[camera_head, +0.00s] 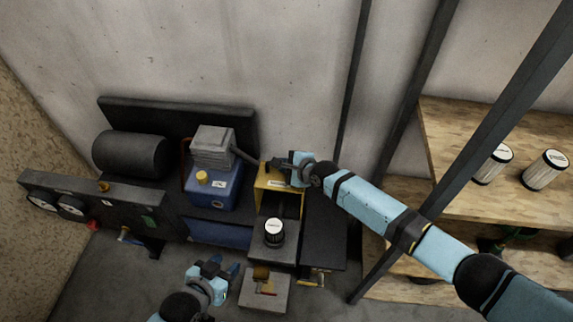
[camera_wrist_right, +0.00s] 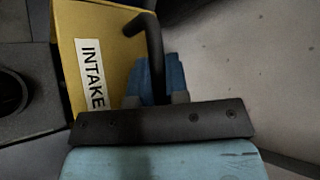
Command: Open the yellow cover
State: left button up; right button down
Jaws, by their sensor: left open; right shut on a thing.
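The yellow cover (camera_head: 265,182) sits in the middle of the dark machine, with a pale label on it. In the right wrist view the cover (camera_wrist_right: 108,38) shows its "INTAKE" label and a bent black handle (camera_wrist_right: 155,48). My right gripper (camera_head: 297,172) is at the cover's right side, its blue fingers (camera_wrist_right: 155,80) shut around the handle. A dark space shows below the labelled face; how far the cover is raised is hard to tell. My left gripper (camera_head: 225,272) is open and empty, low in front of the machine, apart from the cover.
A black-and-white filter (camera_head: 274,232) stands just in front of the cover. A grey block (camera_head: 264,290) is lower down. A blue unit (camera_head: 212,188) with a grey top is left of the cover. Wooden shelves (camera_head: 470,195) with canisters and a dark post stand right.

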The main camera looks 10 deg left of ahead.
jog(key=shift+f, duration=0.1)
jog(key=c, duration=1.4)
grip_release()
jog(key=shift+s+d, duration=0.1)
jog(key=shift+s+d+r, duration=0.15)
jog(key=shift+d+r, duration=0.05)
jog(key=shift+r, duration=0.05)
jog(key=p+v, duration=0.2)
jog(key=v, duration=1.1)
